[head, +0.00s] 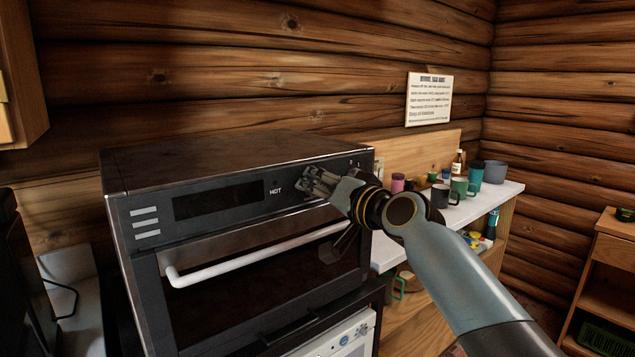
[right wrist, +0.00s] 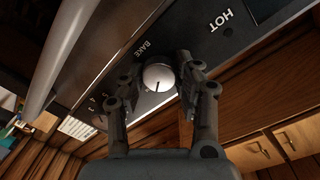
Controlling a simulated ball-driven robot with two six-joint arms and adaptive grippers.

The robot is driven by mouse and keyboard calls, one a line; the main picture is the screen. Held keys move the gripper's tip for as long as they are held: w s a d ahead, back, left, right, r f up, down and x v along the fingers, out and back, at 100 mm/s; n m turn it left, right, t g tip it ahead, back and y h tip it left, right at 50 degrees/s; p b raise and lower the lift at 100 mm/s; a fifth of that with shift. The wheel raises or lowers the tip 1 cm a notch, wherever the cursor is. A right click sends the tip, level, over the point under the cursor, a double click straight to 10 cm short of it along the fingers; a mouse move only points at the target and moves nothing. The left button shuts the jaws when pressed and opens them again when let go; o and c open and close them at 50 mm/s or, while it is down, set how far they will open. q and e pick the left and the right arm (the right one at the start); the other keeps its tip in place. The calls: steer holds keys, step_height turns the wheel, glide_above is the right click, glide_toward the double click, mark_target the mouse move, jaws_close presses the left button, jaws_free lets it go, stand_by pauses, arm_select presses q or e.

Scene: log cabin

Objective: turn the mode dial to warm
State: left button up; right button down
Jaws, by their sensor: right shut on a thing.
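The mode dial (right wrist: 158,77) is a round silver knob on the dark front panel of the oven (head: 230,192). In the right wrist view it sits between the two fingers of my right gripper (right wrist: 155,80), which is shut on it. A dark mark on its face points toward the bottom of that view. The word BAKE is printed beside it and HOT farther off; I cannot read a WARM label. In the head view my right gripper (head: 318,183) is at the panel, right of HOT, and hides the dial. My left gripper is not in view.
A white bar handle (head: 255,255) sticks out below the panel. A white counter (head: 440,215) with several cups and a bottle (head: 457,163) stands to the right. A paper sign (head: 429,99) hangs on the log wall. A wooden shelf (head: 612,250) stands far right.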

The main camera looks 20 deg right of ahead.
steer(key=shift+m, duration=0.5)
steer(key=c, duration=0.9)
jaws_free()
steer(key=v, duration=1.2)
steer(key=shift+d, duration=0.1)
